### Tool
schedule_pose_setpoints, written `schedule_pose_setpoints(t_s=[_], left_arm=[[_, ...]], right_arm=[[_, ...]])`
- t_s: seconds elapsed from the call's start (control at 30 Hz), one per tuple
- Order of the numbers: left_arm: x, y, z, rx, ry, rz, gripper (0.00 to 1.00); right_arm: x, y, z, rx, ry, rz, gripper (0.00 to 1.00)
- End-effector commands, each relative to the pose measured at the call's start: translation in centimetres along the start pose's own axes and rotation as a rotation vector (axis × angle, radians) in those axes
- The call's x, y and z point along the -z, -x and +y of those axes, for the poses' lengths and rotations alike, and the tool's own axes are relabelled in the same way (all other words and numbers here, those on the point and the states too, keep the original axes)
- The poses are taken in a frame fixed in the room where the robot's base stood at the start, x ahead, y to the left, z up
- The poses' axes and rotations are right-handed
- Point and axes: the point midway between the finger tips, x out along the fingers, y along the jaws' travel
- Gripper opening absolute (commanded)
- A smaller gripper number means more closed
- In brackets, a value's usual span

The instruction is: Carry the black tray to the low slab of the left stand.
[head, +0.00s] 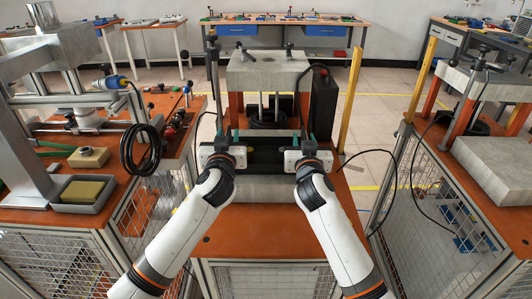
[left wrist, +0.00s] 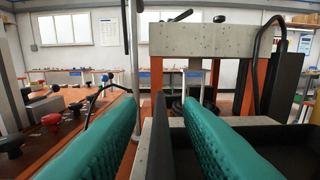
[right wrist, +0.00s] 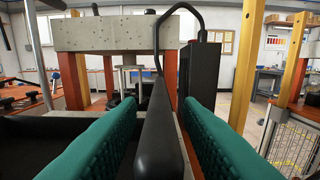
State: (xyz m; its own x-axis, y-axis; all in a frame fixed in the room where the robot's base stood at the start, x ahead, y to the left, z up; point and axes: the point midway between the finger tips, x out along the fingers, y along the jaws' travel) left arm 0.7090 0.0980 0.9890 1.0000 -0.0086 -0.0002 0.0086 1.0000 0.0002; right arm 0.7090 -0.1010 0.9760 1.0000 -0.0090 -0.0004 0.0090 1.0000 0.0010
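The black tray (head: 264,158) is at the middle stand, just above or on the low concrete slab (head: 262,188); I cannot tell whether it touches. My left gripper (head: 220,143) is open at the tray's left end. In the left wrist view its green fingers (left wrist: 162,108) stand either side of the tray's thin black wall (left wrist: 161,145), with gaps showing. My right gripper (head: 309,143) is open at the right end. In the right wrist view its fingers (right wrist: 160,104) straddle the tray's rounded black edge (right wrist: 158,135), also with gaps. The arms hide part of the slab.
The middle stand's raised concrete block (head: 262,72) and a black box (head: 322,105) stand behind the tray. A right stand carries another low concrete slab (head: 495,165). The left bench holds a grey dish (head: 83,193) and a black cable coil (head: 140,150).

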Motion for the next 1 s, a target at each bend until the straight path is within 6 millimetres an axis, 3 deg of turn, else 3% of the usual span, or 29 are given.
schedule_pose_setpoints(t_s=[0.3,0.5,1.0], left_arm=[[0.01,-0.16,-0.03,0.000,0.000,0.000,0.33],[0.02,-0.15,-0.03,0.000,0.000,0.000,0.00],[-0.53,-0.15,-0.03,0.000,0.001,-0.002,0.00]], right_arm=[[0.04,-0.18,0.00,0.000,0.001,0.000,0.33],[0.04,-0.16,0.00,0.000,0.001,0.000,0.00],[-0.53,-0.16,0.02,-0.001,0.001,-0.002,0.00]])
